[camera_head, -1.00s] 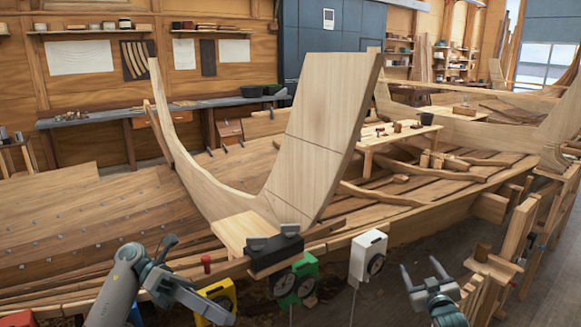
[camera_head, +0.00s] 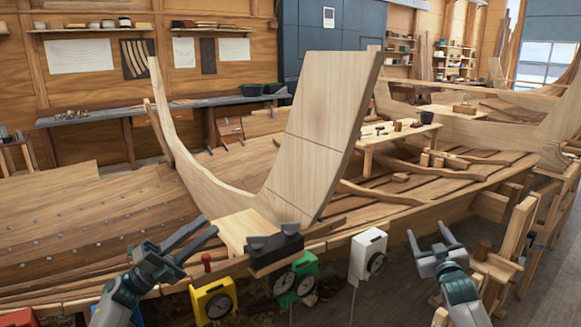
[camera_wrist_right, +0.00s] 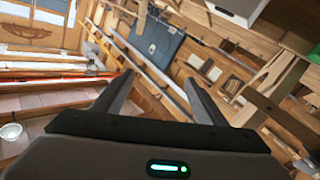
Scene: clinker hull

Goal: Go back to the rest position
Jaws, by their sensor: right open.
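My left gripper (camera_head: 196,238) is at the lower left in the head view, its fingers spread apart and pointing up to the right, with nothing between them. It is above and left of the yellow gauge box. My right gripper (camera_head: 431,236) is at the lower right in the head view, open and empty, to the right of the white gauge box. In the right wrist view its two fingers (camera_wrist_right: 158,92) stand wide apart with nothing between them.
A yellow gauge box (camera_head: 213,302), a green gauge box (camera_head: 306,277) and a white gauge box (camera_head: 367,255) stand along the hull's near edge. A black block (camera_head: 275,250) sits above the green one. The wooden hull (camera_head: 90,225) fills the middle. Wooden stands (camera_head: 512,245) are at right.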

